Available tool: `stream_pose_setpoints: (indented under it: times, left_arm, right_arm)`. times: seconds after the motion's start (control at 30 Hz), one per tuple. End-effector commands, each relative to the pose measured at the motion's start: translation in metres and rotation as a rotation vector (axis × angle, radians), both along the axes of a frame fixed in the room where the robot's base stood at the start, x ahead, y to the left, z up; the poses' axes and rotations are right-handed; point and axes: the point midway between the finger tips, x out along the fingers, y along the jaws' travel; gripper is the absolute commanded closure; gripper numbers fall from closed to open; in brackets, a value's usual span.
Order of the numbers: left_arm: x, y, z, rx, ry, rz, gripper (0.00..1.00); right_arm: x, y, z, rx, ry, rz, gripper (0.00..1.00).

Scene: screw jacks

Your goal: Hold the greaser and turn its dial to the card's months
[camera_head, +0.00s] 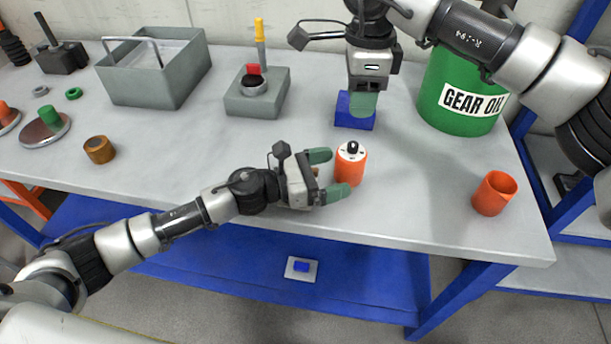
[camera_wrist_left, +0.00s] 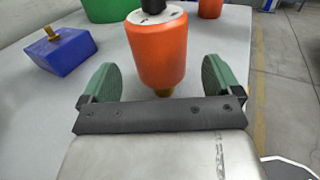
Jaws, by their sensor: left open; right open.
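The greaser (camera_head: 350,165) is an orange cylinder with a white dial top and a black knob (camera_head: 352,147). It stands upright on the bench. My left gripper (camera_head: 331,174) is open beside it on the left, fingers pointing toward it. In the left wrist view the greaser (camera_wrist_left: 158,52) is ahead, centred between the two green fingers (camera_wrist_left: 159,82), with gaps on both sides. A brass tip shows at its lower end. I cannot make out a months card or the dial's marks.
The blue block (camera_head: 342,112) has a brass fitting (camera_wrist_left: 50,35) on top. A green gear oil drum (camera_head: 440,88) and an orange cup (camera_head: 489,196) are to the right. The bench's front edge (camera_head: 430,245) is close to my left arm.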

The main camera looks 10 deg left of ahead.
Motion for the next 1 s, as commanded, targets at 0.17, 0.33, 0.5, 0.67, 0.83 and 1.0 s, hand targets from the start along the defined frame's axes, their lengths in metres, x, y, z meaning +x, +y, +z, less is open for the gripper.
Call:
stream_pose_setpoints:
  times: [0.17, 0.33, 0.5, 0.67, 0.83, 1.0]
  left_arm:
    - [0.012, -0.023, 0.001, -0.001, 0.0, 0.0, 0.07]
    - [0.017, -0.033, 0.0, 0.0, -0.001, 0.0, 0.07]
    - [0.018, -0.035, 0.0, 0.0, 0.0, 0.001, 0.07]
    - [0.018, -0.035, 0.0, 0.0, 0.0, 0.001, 0.1]
    - [0.018, -0.035, 0.0, 0.0, 0.0, 0.001, 0.36]
    - [0.018, -0.035, 0.0, 0.0, 0.0, 0.001, 0.62]
  right_arm:
    - [0.0, 0.0, 0.0, 0.0, 0.0, 0.0, 0.57]
    - [0.0, 0.0, 0.0, 0.0, 0.0, 0.0, 0.57]
    - [0.0, 0.0, 0.0, 0.0, 0.0, 0.0, 0.57]
    - [0.0, 0.0, 0.0, 0.0, 0.0, 0.0, 0.57]
    - [0.0, 0.0, 0.0, 0.0, 0.0, 0.0, 0.57]
    - [0.0, 0.0, 0.0, 0.0, 0.0, 0.0, 0.57]
